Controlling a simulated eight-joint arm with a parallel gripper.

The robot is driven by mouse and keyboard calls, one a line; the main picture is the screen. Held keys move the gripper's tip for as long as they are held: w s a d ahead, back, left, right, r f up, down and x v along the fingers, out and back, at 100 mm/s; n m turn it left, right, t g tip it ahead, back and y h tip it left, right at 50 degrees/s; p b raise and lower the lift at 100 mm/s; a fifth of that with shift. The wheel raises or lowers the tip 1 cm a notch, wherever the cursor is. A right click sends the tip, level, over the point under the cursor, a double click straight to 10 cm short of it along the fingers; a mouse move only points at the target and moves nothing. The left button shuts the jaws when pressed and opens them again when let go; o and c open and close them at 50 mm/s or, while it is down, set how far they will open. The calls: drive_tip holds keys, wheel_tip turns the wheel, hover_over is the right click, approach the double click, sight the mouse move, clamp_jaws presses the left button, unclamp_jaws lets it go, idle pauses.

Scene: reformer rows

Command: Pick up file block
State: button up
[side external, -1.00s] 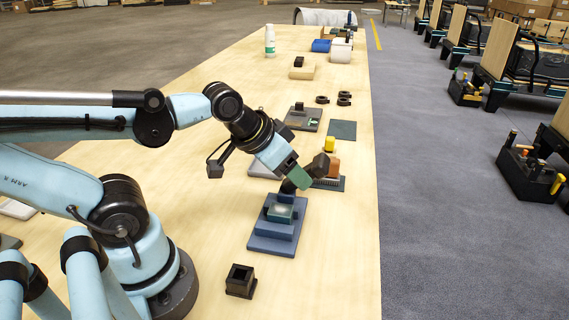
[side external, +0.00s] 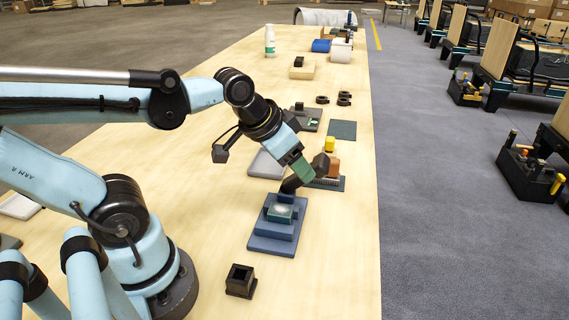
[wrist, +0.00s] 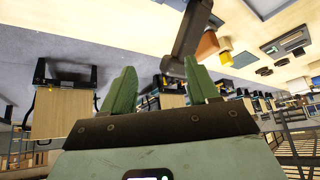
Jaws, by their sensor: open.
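My gripper (side external: 305,172) is open, with its two green fingers apart and nothing between them in the wrist view (wrist: 160,78). It is tilted above the table, close to the dark angled arm of the blue stepped stand (side external: 274,229). I cannot tell for sure which thing is the file block. An orange-brown block (side external: 334,168) sits on a dark plate behind the gripper, with a yellow block (side external: 329,144) beside it. The orange block also shows in the wrist view (wrist: 207,46), right of the dark arm (wrist: 188,38), with the yellow one (wrist: 225,58) near it.
A black square socket (side external: 241,280) stands at the near edge. A dark green mat (side external: 342,130) and several black rings (side external: 344,98) lie farther back. A grey flat pad (side external: 266,165) lies left of the gripper. The table's right edge drops to the floor.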

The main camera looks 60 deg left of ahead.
sight(330, 159)
drive_tip(key=w+a+r+m+g, duration=0.1)
drive_tip(key=w, duration=0.2)
drive_tip(key=w+a+r+m+g, duration=0.1)
drive_tip(key=w+m, duration=0.1)
drive_tip(key=w, duration=0.1)
drive_tip(key=w+a+r+m+g, duration=0.1)
drive_tip(key=w+a, duration=0.1)
drive_tip(key=w, duration=0.2)
drive_tip(key=shift+r+g, duration=0.1)
drive_tip(key=shift+g, duration=0.2)
drive_tip(key=w+a+f+m+g, duration=0.1)
drive_tip(key=w, duration=0.1)
drive_tip(key=w+a+f+m+g, duration=0.1)
drive_tip(key=w+a+m, duration=0.1)
drive_tip(key=w+a+f+m+g, duration=0.1)
drive_tip(key=w+f, duration=0.1)
drive_tip(key=w, duration=0.1)
drive_tip(key=shift+w+a+f, duration=0.1)
drive_tip(key=shift+a, duration=0.3)
wheel_tip(330, 159, down, 6)
drive_tip(key=shift+f, duration=0.2)
drive_tip(key=shift+s+a+f, duration=0.15)
drive_tip(key=shift+a+f, duration=0.05)
drive_tip(key=shift+f, duration=1.15)
drive_tip(key=shift+s+a+f, duration=0.15)
drive_tip(key=shift+f, duration=1.2)
clamp_jaws()
